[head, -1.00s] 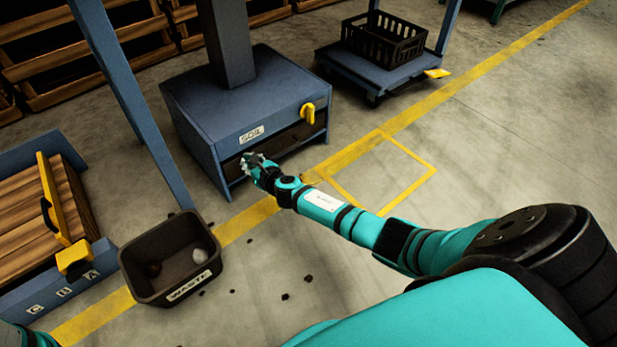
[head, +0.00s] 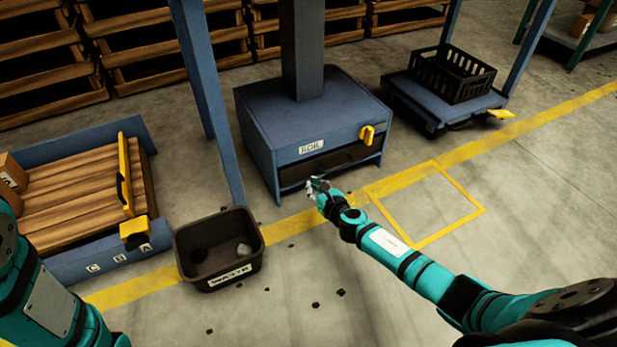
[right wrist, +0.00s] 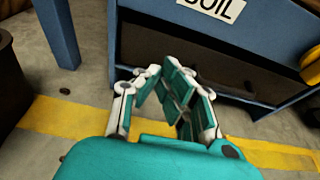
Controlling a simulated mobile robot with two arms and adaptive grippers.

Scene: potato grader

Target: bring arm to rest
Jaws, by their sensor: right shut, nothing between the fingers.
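My right arm reaches forward from the lower right in the head view. Part of my left arm (head: 45,295) shows at the lower left of the head view. Its gripper is not in view.
Dark clods (head: 315,305) lie on the floor. A wooden-slatted blue platform (head: 145,255) is at left, and a black crate (head: 452,75) sits on a blue cart (head: 420,97). The yellow-outlined floor square (head: 473,197) is empty.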

